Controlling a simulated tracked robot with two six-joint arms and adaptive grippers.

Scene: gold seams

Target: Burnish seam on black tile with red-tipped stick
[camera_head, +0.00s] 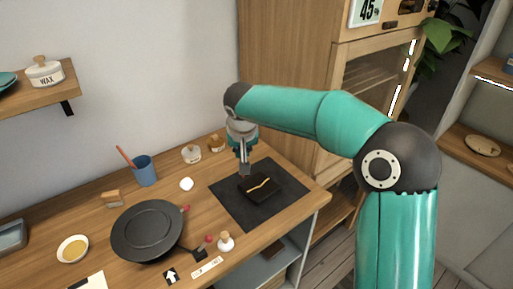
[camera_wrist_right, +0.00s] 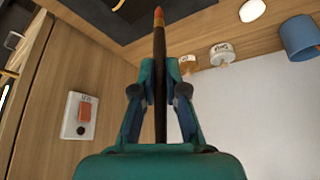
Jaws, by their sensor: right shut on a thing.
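The black tile (camera_head: 262,188), with a gold seam (camera_head: 264,185) across it, lies on a dark mat (camera_head: 228,204) at the right of the table. The seam also shows at the top left edge of the wrist view (camera_wrist_right: 118,5). My right gripper (camera_head: 244,165) hangs over the mat at the tile's back edge. In the wrist view it is shut on a dark stick with a red-orange tip (camera_wrist_right: 159,45), which points away from the fingers. I cannot tell whether the tip touches the tile. My left gripper is out of view.
A black round plate (camera_head: 147,230) stands left of the mat, with a blue cup (camera_head: 145,170) behind it. Two small jars (camera_head: 191,154) stand behind the mat. A white bottle (camera_head: 226,242) is near the front edge. A wooden cabinet (camera_head: 285,75) rises behind the mat.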

